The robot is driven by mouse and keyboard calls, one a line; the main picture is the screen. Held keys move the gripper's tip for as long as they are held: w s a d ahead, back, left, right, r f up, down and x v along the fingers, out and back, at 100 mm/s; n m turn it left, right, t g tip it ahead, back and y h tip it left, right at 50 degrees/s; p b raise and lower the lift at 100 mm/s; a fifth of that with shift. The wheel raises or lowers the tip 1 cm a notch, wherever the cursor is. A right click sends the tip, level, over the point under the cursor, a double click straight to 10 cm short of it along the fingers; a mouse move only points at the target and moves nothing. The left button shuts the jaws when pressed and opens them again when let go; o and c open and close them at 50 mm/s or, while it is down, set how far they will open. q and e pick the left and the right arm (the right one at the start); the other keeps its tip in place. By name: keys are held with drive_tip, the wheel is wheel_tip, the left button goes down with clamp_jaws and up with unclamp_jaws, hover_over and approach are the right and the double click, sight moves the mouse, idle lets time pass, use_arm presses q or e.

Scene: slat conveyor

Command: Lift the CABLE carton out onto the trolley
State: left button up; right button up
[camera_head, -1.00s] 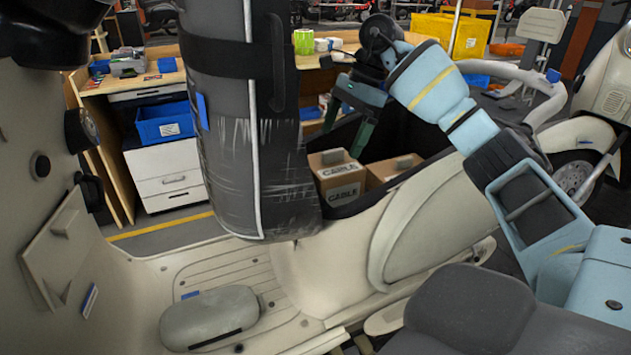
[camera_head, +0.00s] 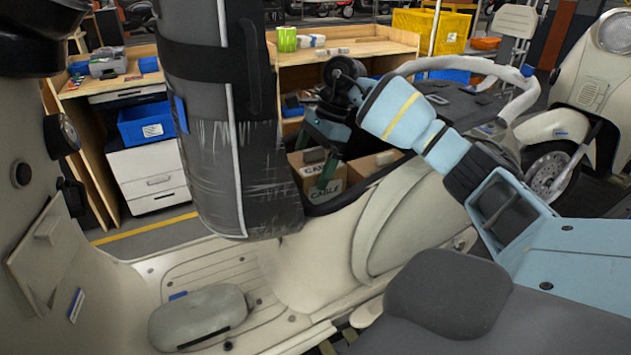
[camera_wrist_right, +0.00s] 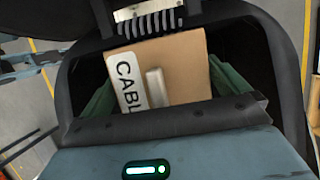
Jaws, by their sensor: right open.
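The CABLE carton (camera_head: 302,172) is a brown box with a white label, sitting in a dark opening in a cream scooter-like body. The gripper is open; whether a finger touches the carton I cannot tell. My left gripper is not in view. I cannot clearly identify the trolley.
The cream body (camera_head: 330,250) rims the opening in front. Behind are a wooden workbench (camera_head: 350,50), a blue bin (camera_head: 146,124) and a yellow crate (camera_head: 431,30). A curved pale rail (camera_head: 480,65) stands behind my arm.

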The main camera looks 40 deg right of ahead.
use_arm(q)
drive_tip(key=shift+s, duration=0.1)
use_arm(e)
drive_tip(key=shift+f, duration=0.1)
drive_tip(key=c, duration=1)
wheel_tip(320, 180, up, 12)
drive_tip(key=shift+f, duration=0.1)
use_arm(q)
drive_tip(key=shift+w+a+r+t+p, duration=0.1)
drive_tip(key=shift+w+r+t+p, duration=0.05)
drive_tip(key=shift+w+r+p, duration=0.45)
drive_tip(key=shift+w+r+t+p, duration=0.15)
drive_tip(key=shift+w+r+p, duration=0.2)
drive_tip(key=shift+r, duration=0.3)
use_arm(e)
wheel_tip(320, 180, up, 6)
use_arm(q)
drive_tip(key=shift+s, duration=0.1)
